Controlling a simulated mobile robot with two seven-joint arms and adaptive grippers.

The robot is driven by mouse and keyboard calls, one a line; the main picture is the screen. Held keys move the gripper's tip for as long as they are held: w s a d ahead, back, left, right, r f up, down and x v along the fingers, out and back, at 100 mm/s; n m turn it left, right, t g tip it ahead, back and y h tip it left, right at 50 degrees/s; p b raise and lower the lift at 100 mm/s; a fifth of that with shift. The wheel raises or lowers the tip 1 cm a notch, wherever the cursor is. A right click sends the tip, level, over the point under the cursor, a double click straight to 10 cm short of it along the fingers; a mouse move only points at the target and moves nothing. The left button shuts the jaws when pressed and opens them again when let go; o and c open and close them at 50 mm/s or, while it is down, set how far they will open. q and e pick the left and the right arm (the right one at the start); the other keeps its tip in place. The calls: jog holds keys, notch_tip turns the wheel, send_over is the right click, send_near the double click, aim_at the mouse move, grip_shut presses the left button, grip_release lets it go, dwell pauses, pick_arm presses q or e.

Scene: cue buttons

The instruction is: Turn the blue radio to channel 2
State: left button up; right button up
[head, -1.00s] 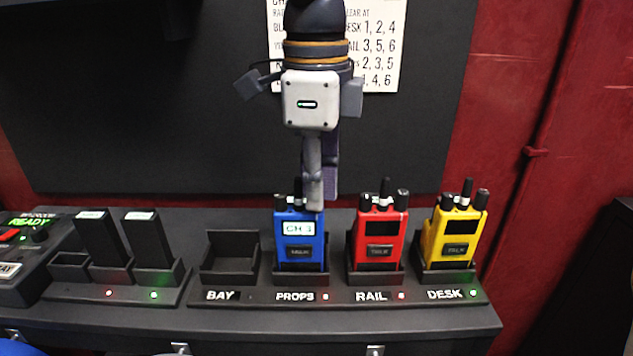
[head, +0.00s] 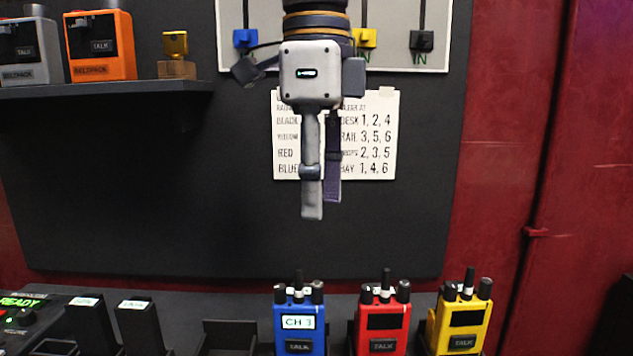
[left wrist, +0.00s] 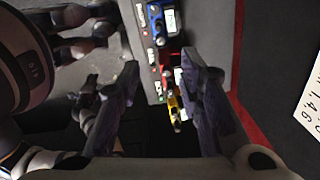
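The blue radio (head: 299,345) stands upright at the bottom of the head view, its lit display reading CH 3. Dark knobs and a stub antenna stick up from its top. Its lower part is cut off by the frame edge. It also shows at the top of the left wrist view (left wrist: 156,25). My left gripper (head: 321,208) hangs above the blue radio, fingers down, apart from it. In the left wrist view its two fingers are wide apart with nothing held between them. My right gripper cannot be made out.
A red radio (head: 382,325) and a yellow radio (head: 462,325) stand to the right of the blue one. An empty cradle (head: 228,336) and dark packs (head: 140,325) are to the left. A paper chart (head: 380,175) hangs behind my gripper. A shelf (head: 110,88) holds beltpacks.

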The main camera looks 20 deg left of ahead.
aim_at(317, 283)
pick_arm(q)
jog(key=shift+r, duration=0.3)
jog(key=f+m, duration=0.1)
jog(key=f, duration=0.3)
jog(key=f+m, duration=0.2)
jog(key=f, duration=0.2)
jog(key=f+m, duration=0.1)
jog(key=f, duration=0.3)
jog(key=shift+w+f, duration=0.2)
jog(key=shift+f, duration=0.05)
grip_shut()
